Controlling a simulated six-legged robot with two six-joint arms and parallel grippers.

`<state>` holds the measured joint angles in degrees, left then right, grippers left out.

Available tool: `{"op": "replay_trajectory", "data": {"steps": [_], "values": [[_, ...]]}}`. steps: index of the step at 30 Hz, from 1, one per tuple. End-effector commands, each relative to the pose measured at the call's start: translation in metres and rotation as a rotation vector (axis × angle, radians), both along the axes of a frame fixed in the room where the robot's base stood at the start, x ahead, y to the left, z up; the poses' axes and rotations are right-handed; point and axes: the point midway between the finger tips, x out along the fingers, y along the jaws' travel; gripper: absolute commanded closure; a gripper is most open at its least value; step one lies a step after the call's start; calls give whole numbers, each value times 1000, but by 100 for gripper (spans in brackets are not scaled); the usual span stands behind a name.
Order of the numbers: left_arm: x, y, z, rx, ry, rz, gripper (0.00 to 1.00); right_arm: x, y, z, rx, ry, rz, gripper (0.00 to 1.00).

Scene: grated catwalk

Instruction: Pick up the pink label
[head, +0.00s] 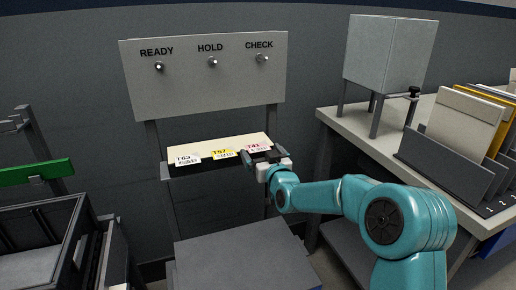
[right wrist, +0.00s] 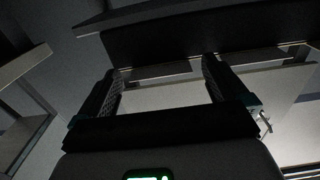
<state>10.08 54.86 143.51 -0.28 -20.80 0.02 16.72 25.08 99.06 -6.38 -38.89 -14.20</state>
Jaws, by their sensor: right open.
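The pink label (head: 257,147), marked T41, lies at the right end of a narrow cream shelf (head: 215,143) below the peg board. My right gripper (head: 263,156) is at the shelf's front edge, right at the label, and covers part of its lower side. Its jaws are open, and in the right wrist view both fingers (right wrist: 162,75) stand wide apart. No pink label can be made out between them there. I cannot tell whether the fingers touch the label. My left gripper is not in view.
A white label (head: 187,157) and a yellow label (head: 222,153) lie left of the pink one. Above is a board (head: 205,80) with READY, HOLD and CHECK pegs. A grey platform (head: 245,262) is below. A bench (head: 365,135) stands right, a dark bin (head: 40,240) left.

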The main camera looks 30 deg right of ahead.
Motion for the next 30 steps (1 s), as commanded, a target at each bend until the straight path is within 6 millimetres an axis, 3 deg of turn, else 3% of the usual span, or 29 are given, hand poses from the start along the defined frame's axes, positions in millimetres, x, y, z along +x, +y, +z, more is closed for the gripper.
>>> {"op": "replay_trajectory", "data": {"steps": [4,5,9,10,22,26,30], "values": [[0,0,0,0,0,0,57,0,0,0,0,0,0,0],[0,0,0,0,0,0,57,0,0,0,0,0,0,6],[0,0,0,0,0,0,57,0,0,0,0,0,0,52],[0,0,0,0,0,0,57,0,0,0,0,0,0,55],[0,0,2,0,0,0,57,-1,0,7,-2,-3,0,55],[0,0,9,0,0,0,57,-1,1,31,-3,-5,0,55],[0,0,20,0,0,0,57,-1,0,73,-3,-7,0,55]]}}
